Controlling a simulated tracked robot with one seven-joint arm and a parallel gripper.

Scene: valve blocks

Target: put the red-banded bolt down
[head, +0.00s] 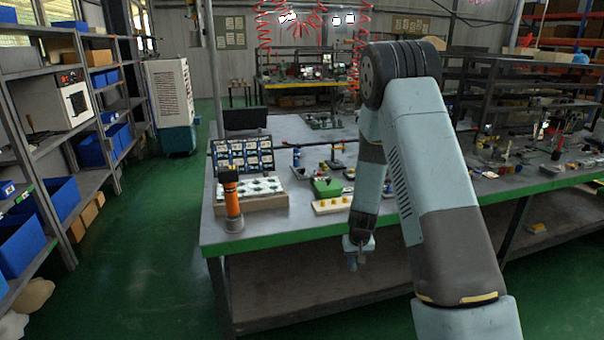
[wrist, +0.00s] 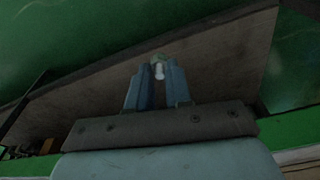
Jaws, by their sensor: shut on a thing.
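My gripper (head: 356,258) hangs in front of the workbench (head: 310,231), below its green front edge in the head view. In the wrist view my gripper (wrist: 158,72) has its two fingers shut on a small pale, greenish-white thing (wrist: 158,66), which I take to be the bolt. Only its end shows between the fingertips, and no red band can be made out. In the head view the held bolt is too small to tell apart from the fingers.
On the workbench stand an orange and black tool (head: 232,205), a tray of round parts (head: 262,190), a green container (head: 327,187) and a pale block with yellow pieces (head: 333,205). A lower shelf (head: 290,285) lies under the bench. Blue-binned shelving (head: 60,130) stands left.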

